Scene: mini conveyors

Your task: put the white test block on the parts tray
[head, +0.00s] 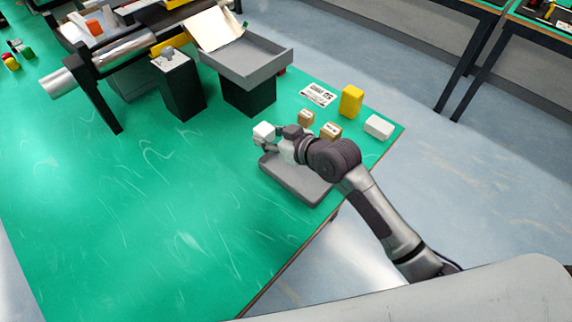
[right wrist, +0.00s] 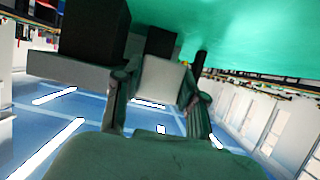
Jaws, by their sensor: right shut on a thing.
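The white test block (head: 264,131) is between the fingers of my right gripper (head: 269,141), which is shut on it. In the right wrist view the block (right wrist: 160,80) shows pale between the two fingers (right wrist: 156,95). The parts tray (head: 298,190) is a flat grey tray near the table's front right edge. My right gripper and wrist hang over its far side and hide part of it. The block appears just past the tray's far left edge; its exact height cannot be told. My left gripper is not in view.
Small tan boxes (head: 330,131), a yellow block (head: 351,101), another white block (head: 379,126) and a printed card (head: 318,95) lie beyond the tray. A grey bin (head: 247,60) on a black stand and a conveyor stand behind. The green table (head: 150,220) is clear to the left.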

